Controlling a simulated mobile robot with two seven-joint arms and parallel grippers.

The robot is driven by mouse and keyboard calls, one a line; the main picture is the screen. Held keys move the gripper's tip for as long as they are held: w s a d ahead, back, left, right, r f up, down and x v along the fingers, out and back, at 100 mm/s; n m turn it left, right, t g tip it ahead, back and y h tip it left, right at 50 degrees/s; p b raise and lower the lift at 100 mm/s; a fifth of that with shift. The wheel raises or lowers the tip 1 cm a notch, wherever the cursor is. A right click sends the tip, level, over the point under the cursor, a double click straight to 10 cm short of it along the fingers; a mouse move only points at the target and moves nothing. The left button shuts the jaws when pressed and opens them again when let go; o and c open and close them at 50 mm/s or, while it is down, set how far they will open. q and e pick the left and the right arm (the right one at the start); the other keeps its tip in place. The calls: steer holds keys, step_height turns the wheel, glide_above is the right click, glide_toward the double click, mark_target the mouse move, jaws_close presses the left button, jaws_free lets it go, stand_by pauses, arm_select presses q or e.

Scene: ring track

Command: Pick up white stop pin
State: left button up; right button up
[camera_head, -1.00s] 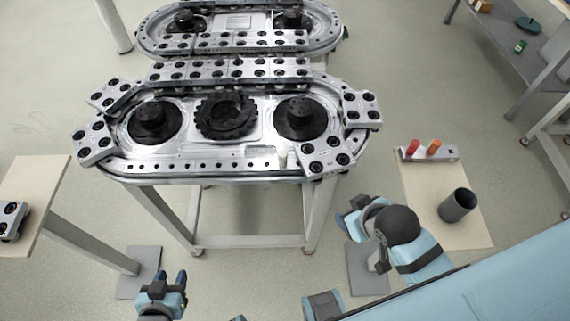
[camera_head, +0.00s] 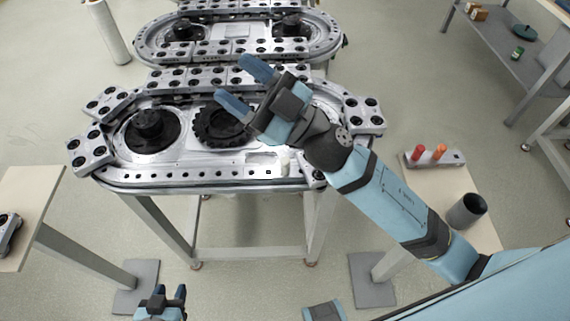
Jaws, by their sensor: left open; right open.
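The white stop pin (camera_head: 284,159) looks like a small pale upright peg near the front edge of the ring track (camera_head: 200,174), right of its middle. My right gripper (camera_head: 240,85) is open and empty, reaching over the track. Its fingertips point up and left, above the row of blocks and beyond the pin. My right wrist and forearm hide the right-hand wheel and most of the front right corner block. My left gripper (camera_head: 170,297) is open and empty, low in the view, in front of the track stand.
A side table at right holds a rack with a red peg (camera_head: 418,151), an orange peg (camera_head: 439,151) and a dark cup (camera_head: 467,210). A pale table (camera_head: 30,195) at left bears a block (camera_head: 8,232). A second track (camera_head: 150,50) stands behind.

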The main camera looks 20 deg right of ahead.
steer(key=s+a+n+g+y, duration=0.2)
steer(key=a+n+g+y, duration=0.15)
steer(key=n+g, duration=0.45)
steer(key=g+h, duration=0.7)
steer(key=h, duration=1.6)
glide_above(285, 159)
step_height(285, 159, down, 16)
step_height(285, 159, down, 7)
steer(key=shift+s+f, duration=0.1)
steer(key=shift+f+p, duration=0.7)
steer(key=shift+f, duration=2.5)
steer(key=c, duration=1)
